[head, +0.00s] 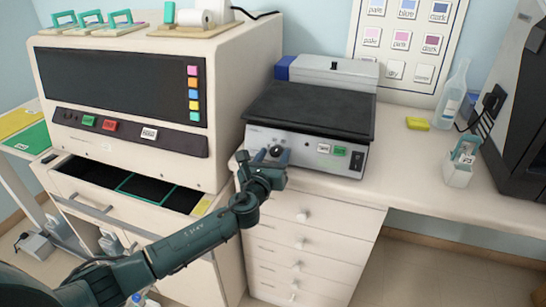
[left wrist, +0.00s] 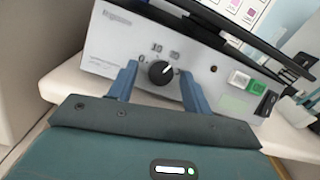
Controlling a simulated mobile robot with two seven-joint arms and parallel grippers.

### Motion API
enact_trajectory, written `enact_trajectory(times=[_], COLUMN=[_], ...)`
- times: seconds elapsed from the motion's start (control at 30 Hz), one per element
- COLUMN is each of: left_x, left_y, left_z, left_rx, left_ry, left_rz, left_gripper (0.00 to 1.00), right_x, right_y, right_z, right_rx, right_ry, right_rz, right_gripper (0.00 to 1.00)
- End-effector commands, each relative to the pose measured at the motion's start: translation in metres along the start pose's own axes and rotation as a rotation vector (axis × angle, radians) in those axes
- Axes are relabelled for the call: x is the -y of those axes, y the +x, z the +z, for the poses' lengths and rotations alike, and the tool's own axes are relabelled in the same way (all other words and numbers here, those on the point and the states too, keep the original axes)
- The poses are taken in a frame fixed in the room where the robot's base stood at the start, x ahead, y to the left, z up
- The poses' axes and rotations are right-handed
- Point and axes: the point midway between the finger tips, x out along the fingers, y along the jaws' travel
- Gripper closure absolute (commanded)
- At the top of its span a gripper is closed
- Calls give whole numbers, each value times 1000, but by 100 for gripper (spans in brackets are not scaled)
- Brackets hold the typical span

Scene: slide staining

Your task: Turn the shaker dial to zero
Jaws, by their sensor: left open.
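The shaker (head: 310,110) is a grey box with a black platform on the bench. Its black round dial (left wrist: 161,73) is on the front panel, with marks that look like 0, 10 and 20 around its top. The dial's white pointer line points up and right, toward the 20 side. My left gripper (head: 268,160) is at the front panel and partly hides the dial in the head view. In the left wrist view its two blue fingers are open, one on each side of the dial, with gaps visible. Whether they touch the panel cannot be told. My right gripper is not in view.
A green button (left wrist: 256,86) and black switch (left wrist: 266,103) sit right of the dial. A large cream machine (head: 120,100) with an open drawer (head: 110,205) stands at the left. A bottle (head: 452,95) and small holder (head: 460,165) stand right. Bench between is mostly clear.

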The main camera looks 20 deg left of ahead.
Motion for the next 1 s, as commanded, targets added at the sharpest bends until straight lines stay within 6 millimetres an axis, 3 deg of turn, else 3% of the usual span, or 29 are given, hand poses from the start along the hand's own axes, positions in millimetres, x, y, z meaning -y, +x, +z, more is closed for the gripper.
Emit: enact_trajectory(times=[0.27,0.8,1.0], left_x=[0,0,1], left_y=[1,1,1], left_z=[0,0,0], left_rx=[0,0,0], left_ry=[-1,-1,-15], left_rz=[0,0,5], left_gripper=[51,95,95], right_x=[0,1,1], right_y=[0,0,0], right_z=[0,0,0], right_rx=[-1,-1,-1], right_ry=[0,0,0], right_rz=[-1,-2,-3], right_gripper=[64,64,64])
